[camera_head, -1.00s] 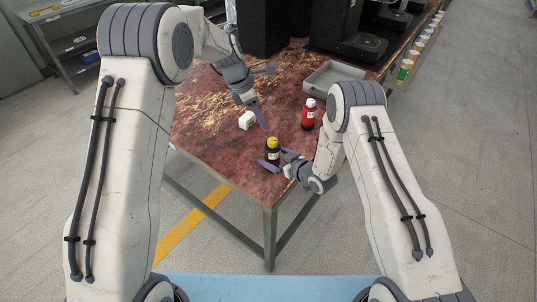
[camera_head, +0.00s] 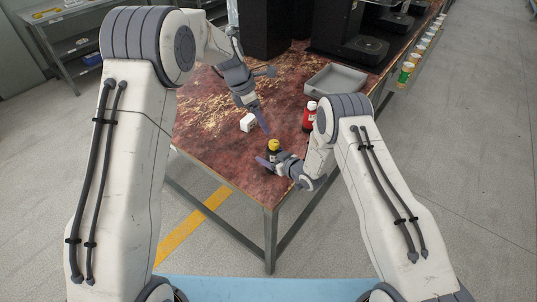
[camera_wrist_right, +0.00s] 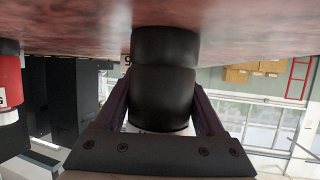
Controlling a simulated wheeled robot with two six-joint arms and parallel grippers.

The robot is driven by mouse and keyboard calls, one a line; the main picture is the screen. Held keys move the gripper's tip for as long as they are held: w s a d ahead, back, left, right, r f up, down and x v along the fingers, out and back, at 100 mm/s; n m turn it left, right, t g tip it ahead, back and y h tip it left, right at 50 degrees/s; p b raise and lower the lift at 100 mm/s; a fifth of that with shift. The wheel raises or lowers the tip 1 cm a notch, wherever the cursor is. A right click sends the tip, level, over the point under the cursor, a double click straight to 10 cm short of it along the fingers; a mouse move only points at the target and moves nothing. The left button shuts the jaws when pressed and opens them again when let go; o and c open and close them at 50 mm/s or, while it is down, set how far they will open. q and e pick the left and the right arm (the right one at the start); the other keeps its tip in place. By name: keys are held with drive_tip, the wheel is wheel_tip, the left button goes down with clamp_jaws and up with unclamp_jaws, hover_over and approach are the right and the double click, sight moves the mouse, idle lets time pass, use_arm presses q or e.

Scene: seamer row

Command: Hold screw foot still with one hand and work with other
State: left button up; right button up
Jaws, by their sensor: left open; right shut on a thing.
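I cannot make out anything that is surely a screw foot. My right gripper (camera_head: 273,161) is shut on a dark bottle with a yellow cap (camera_head: 274,145) near the table's front corner. The bottle appears upright. In the right wrist view its black body (camera_wrist_right: 163,90) is between the two fingers, with a pale band partly hidden by the gripper. My left gripper (camera_head: 270,98) is open and empty above the table, behind the bottle. A small white block (camera_head: 248,122) lies on the table just left of its lower finger.
A red bottle with a white cap (camera_head: 309,117) stands right of the left gripper, partly hidden by my right arm. A grey tray (camera_head: 335,78) lies behind it. Black machines (camera_head: 365,45) fill the back of the worn table (camera_head: 215,150). Several small cups line the right edge.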

sight(274, 142)
use_arm(q)
drive_tip(key=d+f+n, duration=0.1)
drive_tip(key=f+n, duration=0.2)
drive_tip(key=n, duration=0.8)
drive_tip(key=d+f+n, duration=0.1)
drive_tip(key=f+n, duration=0.2)
drive_tip(key=n, duration=0.8)
drive_tip(key=w+d+f+n, duration=0.1)
drive_tip(key=f+n, duration=0.2)
drive_tip(key=n, duration=0.8)
drive_tip(key=shift+d+f+g+h, duration=0.2)
drive_tip(key=shift+g+h, duration=0.2)
